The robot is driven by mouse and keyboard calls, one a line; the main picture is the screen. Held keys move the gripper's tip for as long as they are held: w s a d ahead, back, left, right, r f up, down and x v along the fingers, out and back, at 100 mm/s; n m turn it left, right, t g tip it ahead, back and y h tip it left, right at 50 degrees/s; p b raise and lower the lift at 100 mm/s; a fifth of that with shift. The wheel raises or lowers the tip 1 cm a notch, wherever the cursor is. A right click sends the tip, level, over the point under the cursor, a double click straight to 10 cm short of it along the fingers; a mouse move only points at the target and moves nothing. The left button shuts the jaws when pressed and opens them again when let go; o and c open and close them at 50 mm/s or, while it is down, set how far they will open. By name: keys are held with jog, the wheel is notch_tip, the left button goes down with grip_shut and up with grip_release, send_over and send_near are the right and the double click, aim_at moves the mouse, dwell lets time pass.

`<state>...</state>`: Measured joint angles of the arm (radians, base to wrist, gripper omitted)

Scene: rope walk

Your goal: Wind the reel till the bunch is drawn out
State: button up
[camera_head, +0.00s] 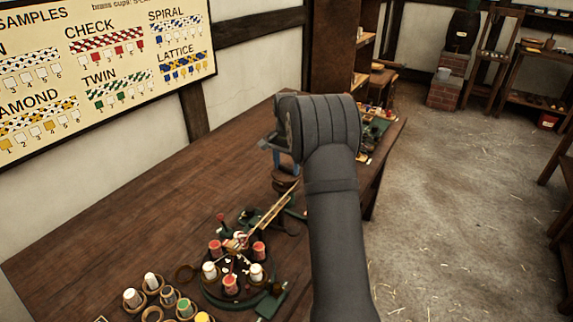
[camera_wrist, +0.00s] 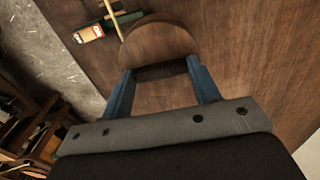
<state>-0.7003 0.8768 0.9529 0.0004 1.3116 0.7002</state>
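The round brown wooden reel (camera_head: 285,184) stands on the bench at the far end of a pale strand (camera_head: 268,214). In the wrist view the reel (camera_wrist: 160,42) shows its round face. My gripper (camera_head: 284,163) is at the reel from above. In the wrist view its blue fingers (camera_wrist: 160,72) are spread, one at each side of the reel's near edge; whether they press on it cannot be told. The strand runs down to a dark round stand (camera_head: 222,292) with red and white bobbins. A small red-white bunch (camera_head: 237,241) sits at its lower end.
Wooden cups with white, green and yellow-topped bobbins (camera_head: 150,283) are left of the stand. My arm hides part of the bench's right side. Small items (camera_head: 378,125) lie at the bench's far end. The left part of the bench (camera_head: 130,220) is clear. A samples chart (camera_head: 100,60) hangs behind.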

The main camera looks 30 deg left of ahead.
jog(key=c, duration=0.4)
jog(key=n, duration=0.5)
jog(key=shift+n, duration=0.3)
jog(key=n, duration=0.4)
jog(key=shift+r+n, duration=0.1)
jog(key=shift+n, duration=0.2)
dwell(0.3)
jog(key=o, duration=1)
